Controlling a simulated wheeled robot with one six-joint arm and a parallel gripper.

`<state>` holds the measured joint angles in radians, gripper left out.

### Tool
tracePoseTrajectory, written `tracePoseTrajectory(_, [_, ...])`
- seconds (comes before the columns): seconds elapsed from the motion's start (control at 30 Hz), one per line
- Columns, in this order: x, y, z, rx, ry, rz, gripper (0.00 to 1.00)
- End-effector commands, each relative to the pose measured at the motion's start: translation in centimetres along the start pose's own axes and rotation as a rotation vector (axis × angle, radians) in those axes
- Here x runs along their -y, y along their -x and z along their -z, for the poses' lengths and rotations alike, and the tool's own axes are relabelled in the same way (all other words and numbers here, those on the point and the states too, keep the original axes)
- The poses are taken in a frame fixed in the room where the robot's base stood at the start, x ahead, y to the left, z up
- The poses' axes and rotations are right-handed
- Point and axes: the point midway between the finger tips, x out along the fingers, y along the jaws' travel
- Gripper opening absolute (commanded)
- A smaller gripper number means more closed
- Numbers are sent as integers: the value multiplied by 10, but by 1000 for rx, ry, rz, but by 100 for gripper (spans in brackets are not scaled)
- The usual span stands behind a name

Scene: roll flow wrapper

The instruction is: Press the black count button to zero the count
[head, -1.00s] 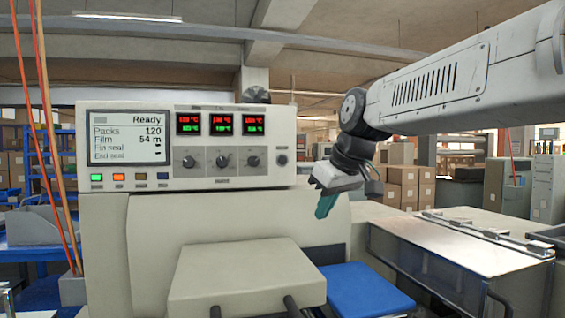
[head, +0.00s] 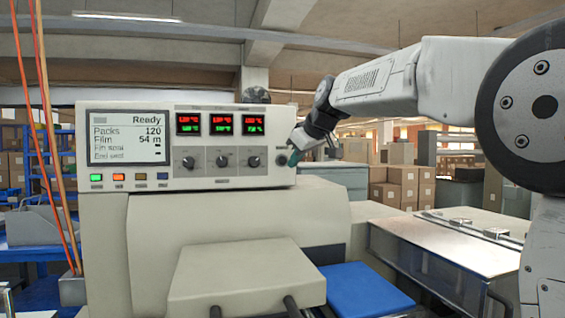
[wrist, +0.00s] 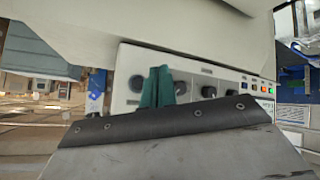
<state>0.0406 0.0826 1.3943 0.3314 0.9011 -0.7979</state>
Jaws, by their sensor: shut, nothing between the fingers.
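The control panel (head: 190,181) is a cream box with a screen (head: 128,137) reading Ready, Packs 120, Film 54 m. A round black button (head: 281,160) sits at the panel's right end, right of three dark knobs; I see no label that confirms it as the count button. My gripper (head: 293,158) has teal fingers, shut and empty, just right of this button. I cannot tell whether they touch it. In the wrist view the fingers (wrist: 157,72) stand in front of the panel face, between a dark round control (wrist: 137,83) and a knob (wrist: 181,88).
Three red-green displays (head: 222,124) sit above the knobs. Small coloured buttons (head: 118,177) line the screen's lower edge. A cream cover (head: 245,270) and a blue pad (head: 362,288) lie below. Orange cables (head: 50,150) hang at the left. Cardboard boxes (head: 408,185) stand behind.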

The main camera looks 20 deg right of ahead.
Motion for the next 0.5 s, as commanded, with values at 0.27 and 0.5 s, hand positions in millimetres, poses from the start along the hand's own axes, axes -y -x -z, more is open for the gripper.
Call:
tracePoseTrajectory(0.27, [-20, -28, 19, 2, -1, 1, 0])
tracePoseTrajectory(0.5, [-35, -48, 33, 2, -1, 0, 0])
